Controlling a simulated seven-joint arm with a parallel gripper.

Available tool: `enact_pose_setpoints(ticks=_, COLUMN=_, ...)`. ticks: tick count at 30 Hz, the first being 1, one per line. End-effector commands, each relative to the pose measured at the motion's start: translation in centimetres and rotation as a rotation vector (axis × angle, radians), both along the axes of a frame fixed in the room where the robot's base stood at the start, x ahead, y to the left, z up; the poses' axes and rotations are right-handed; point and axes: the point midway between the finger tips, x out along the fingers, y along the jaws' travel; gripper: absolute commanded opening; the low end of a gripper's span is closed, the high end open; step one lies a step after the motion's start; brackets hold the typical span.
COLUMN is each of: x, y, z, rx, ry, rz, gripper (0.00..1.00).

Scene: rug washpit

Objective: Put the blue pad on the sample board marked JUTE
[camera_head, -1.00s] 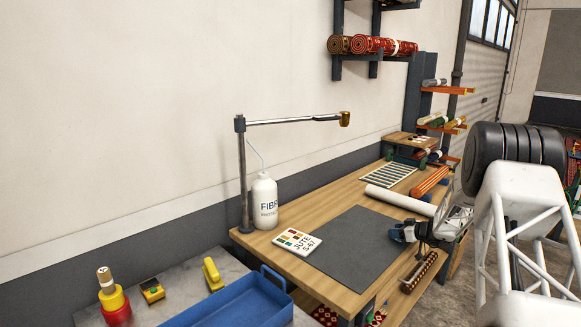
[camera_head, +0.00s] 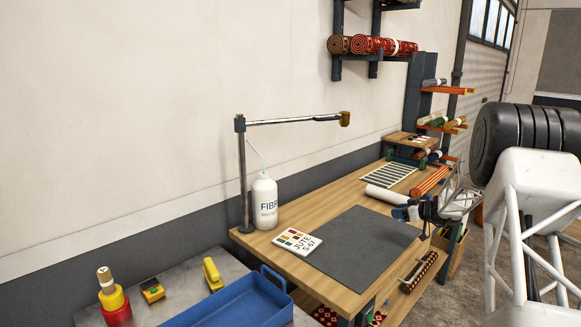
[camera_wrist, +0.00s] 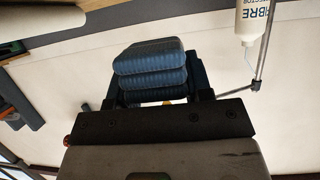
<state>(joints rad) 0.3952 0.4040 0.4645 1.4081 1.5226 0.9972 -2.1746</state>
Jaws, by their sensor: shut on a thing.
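My gripper (camera_head: 408,212) is above the right part of the dark mat on the wooden bench in the head view. In the wrist view my gripper (camera_wrist: 152,95) is shut on a ribbed blue pad (camera_wrist: 150,72), which sits between its fingers. In the head view the pad is too small to make out clearly. The white sample board marked JUTE (camera_head: 297,242) lies flat at the left edge of the dark mat, with small coloured swatches on it. My gripper is well to the right of the board. The board does not show in the wrist view.
A white bottle (camera_head: 264,203) and a lamp post (camera_head: 242,175) stand behind the board, the lamp arm reaching right above the bench. A white roll (camera_head: 385,195) lies behind my gripper. The dark mat (camera_head: 352,250) is bare. A blue tray (camera_head: 235,303) is at front left.

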Motion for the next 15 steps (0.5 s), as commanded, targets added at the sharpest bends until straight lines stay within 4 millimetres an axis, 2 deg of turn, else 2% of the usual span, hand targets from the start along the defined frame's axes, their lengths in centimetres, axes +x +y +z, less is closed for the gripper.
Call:
enact_pose_setpoints(ticks=2, x=0.0, y=0.0, z=1.0, rx=0.000, ry=-0.001, rz=0.000, gripper=0.24)
enact_pose_setpoints(ticks=15, x=0.0, y=0.0, z=-4.6, rx=0.001, ry=0.001, rz=0.000, gripper=0.24)
